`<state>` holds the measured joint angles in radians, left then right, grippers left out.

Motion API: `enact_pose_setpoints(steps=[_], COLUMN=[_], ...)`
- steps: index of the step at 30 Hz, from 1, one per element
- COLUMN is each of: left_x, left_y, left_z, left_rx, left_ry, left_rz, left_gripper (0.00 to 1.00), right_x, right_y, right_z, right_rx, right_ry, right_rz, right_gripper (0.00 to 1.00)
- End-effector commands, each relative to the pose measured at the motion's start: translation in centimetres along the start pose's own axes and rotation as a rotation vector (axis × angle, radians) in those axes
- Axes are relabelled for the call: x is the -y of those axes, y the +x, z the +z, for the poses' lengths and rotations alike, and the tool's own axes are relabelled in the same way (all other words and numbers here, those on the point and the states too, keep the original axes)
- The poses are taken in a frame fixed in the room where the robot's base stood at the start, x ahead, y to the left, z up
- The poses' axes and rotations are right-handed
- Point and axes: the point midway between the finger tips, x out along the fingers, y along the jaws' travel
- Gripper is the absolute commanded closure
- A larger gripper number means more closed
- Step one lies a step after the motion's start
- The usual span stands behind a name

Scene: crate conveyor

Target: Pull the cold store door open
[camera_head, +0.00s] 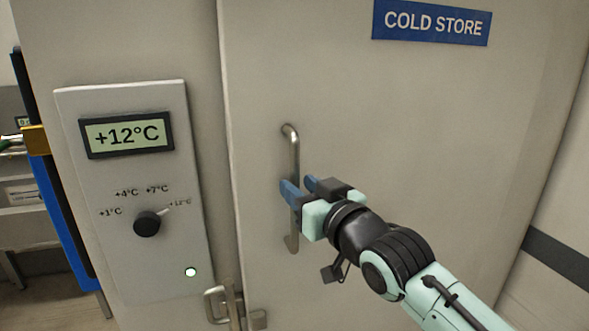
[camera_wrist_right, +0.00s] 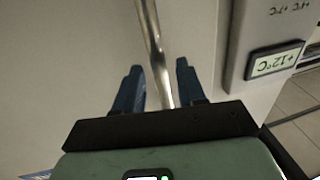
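The cold store door (camera_head: 400,120) is a large grey panel with a blue COLD STORE sign (camera_head: 432,22) near its top. It looks closed against its frame. A vertical metal bar handle (camera_head: 294,150) is fixed near its left edge. My right gripper (camera_head: 298,186) is at the middle of the handle. In the right wrist view the handle (camera_wrist_right: 152,40) runs between the two blue fingers (camera_wrist_right: 158,88), with a gap visible on each side, so the fingers are open around it. My left gripper is not in view.
Left of the door is a control panel (camera_head: 75,190) with a display (camera_head: 126,134) reading +12°C, a black knob (camera_head: 147,224) and a lit round light (camera_head: 190,272). A metal latch (camera_head: 216,304) sits at the door's lower left edge. Shelving (camera_head: 22,190) stands at far left.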

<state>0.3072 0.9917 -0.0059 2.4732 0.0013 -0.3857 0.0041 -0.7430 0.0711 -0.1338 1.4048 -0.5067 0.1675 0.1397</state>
Motion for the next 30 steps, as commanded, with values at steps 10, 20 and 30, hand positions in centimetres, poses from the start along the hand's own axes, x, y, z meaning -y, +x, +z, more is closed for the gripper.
enact_pose_setpoints(steps=[10,20,30], left_x=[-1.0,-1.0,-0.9], left_y=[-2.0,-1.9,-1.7], left_z=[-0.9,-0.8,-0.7], left_rx=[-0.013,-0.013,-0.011], left_ry=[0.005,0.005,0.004], left_rz=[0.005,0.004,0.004], left_gripper=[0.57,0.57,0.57], right_x=[-0.1,0.0,0.1], right_y=[2.8,2.8,2.6], right_z=[-0.1,0.1,0.1], right_rx=[-0.001,0.0,0.0], right_ry=[0.0,0.001,0.001], right_rz=[0.001,0.0,-0.002], right_gripper=[0.6,0.93,1.0])
